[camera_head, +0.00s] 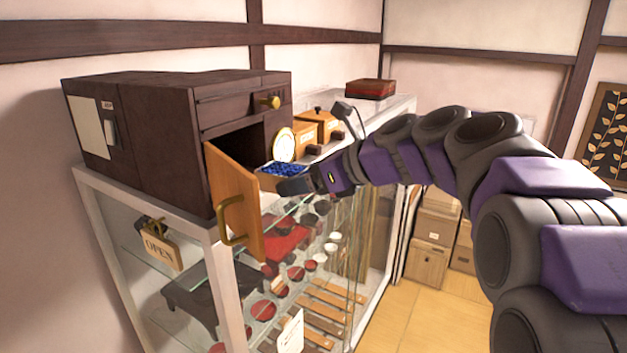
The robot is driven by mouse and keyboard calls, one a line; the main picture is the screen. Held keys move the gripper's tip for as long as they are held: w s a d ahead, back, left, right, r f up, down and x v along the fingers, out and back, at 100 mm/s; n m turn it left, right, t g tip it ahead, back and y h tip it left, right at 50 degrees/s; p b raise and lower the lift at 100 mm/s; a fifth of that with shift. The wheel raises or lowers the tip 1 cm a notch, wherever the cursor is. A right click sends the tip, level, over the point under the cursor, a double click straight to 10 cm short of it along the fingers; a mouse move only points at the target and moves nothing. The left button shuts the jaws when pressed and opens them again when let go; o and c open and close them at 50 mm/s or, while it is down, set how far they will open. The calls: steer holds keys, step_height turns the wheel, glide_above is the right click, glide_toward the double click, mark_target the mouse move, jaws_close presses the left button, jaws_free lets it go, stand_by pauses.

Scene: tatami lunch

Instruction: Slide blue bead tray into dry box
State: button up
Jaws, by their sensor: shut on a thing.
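The blue bead tray (270,183) is a small wooden tray filled with blue beads. It is at the mouth of the dry box, just behind the open door's edge. My gripper (292,186) is shut on the tray's near right side. The dry box (160,135) is a dark brown cabinet on top of the glass case. Its orange wooden door (234,195) with a brass handle hangs open toward me. The dark opening (245,147) shows beyond the door. I cannot tell whether the tray's far end is inside, as the door hides part of it.
A closed drawer with a brass knob (270,102) sits above the opening. A round cream dial (284,145), wooden boxes (316,126) and a red-brown box (370,89) stand on the glass case (215,270). Floor is free at right.

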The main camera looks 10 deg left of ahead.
mark_target(259, 170)
steer(key=shift+w+a+f+b, duration=0.15)
steer(key=shift+w+a, duration=0.15)
steer(key=shift+a, duration=0.45)
steer(key=shift+w+a+f+b, duration=0.1)
steer(key=shift+w+a, duration=0.25)
steer(key=shift+a, duration=0.45)
steer(key=shift+w+a+f+b, duration=0.15)
steer(key=shift+w+a, duration=0.15)
steer(key=shift+a, duration=0.45)
steer(key=shift+w+a+r, duration=0.1)
steer(key=shift+w+a, duration=0.25)
steer(key=shift+a, duration=0.5)
steer(key=shift+w+a+r, duration=0.1)
steer(key=shift+w+a, duration=0.25)
steer(key=shift+a, duration=0.45)
steer(key=shift+w+a+f, duration=0.1)
steer(key=shift+w+a, duration=0.3)
steer(key=shift+a, duration=0.4)
steer(key=shift+w+a+p, duration=0.15)
steer(key=shift+w+a, duration=0.35)
steer(key=shift+a, duration=0.7)
steer(key=shift+w+a+p, duration=0.15)
steer(key=shift+w+a, duration=0.3)
steer(key=shift+a, duration=0.75)
steer(key=shift+w+a+p, duration=0.15)
steer(key=shift+w+a, duration=0.35)
steer(key=shift+a, duration=0.7)
steer(key=shift+w+a, duration=0.1)
steer(key=shift+a, duration=0.3)
